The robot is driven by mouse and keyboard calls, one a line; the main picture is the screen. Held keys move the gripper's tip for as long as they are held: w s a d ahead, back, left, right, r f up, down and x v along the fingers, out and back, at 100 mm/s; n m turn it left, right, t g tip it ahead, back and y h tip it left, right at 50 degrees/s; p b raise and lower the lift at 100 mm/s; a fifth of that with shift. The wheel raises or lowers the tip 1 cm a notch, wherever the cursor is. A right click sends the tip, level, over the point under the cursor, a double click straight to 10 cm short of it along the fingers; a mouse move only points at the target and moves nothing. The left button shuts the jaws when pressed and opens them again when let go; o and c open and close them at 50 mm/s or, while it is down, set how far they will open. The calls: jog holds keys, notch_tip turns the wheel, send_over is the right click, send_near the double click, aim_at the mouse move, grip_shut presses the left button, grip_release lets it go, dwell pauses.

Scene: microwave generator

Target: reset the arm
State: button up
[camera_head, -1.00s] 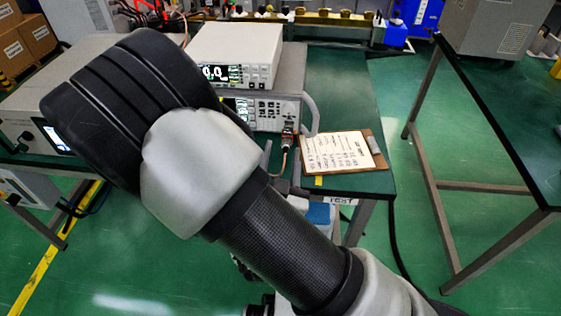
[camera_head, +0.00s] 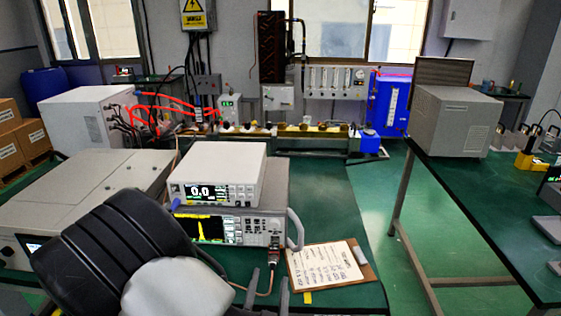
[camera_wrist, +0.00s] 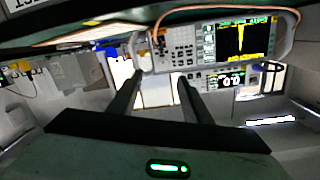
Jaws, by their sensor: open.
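My gripper (camera_wrist: 160,77) is open and empty in the wrist view, its two dark fingers apart. Its fingers point toward the front of the spectrum analyzer (camera_wrist: 243,40), which appears upside down there with a yellow trace on its screen. In the head view, my arm covers the lower left, and two dark fingertips (camera_head: 268,280) show below the spectrum analyzer (camera_head: 232,228). A white meter (camera_head: 218,173) reading 0.0 sits on top of the analyzer. Most of my arm below the elbow is hidden or out of frame.
A clipboard with a written sheet (camera_head: 323,266) lies right of the fingertips. A copper-coloured cable (camera_head: 267,284) hangs from the analyzer's front. A beige box (camera_head: 85,195) stands at left. A second green table (camera_head: 460,190) with a grey unit (camera_head: 455,120) stands at right. Green floor lies between.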

jog(key=w+g, duration=0.1)
jog(key=w+m+g, duration=0.2)
jog(key=shift+d+f, duration=0.2)
jog(key=shift+f, duration=0.05)
notch_tip(320, 180, up, 11)
jog(key=s+d+n+g+y, duration=0.1)
jog(key=d+n+g+y, duration=0.1)
jog(key=g+y, duration=0.25)
jog(key=s+d+r+n+g+h+p, duration=0.1)
jog(key=s+d+r+n+g+h, duration=0.1)
jog(key=s+d+r, duration=0.5)
jog(key=s+d+r+n+g+h+p, duration=0.1)
jog(key=s+d+r+n+g, duration=0.1)
jog(key=s+d+r, duration=0.5)
notch_tip(320, 180, up, 13)
jog(key=s+d+p, duration=0.1)
jog(key=s+p, duration=0.1)
jog(key=p, duration=1.2)
jog(key=shift+f+p, duration=0.2)
jog(key=shift+p, duration=0.15)
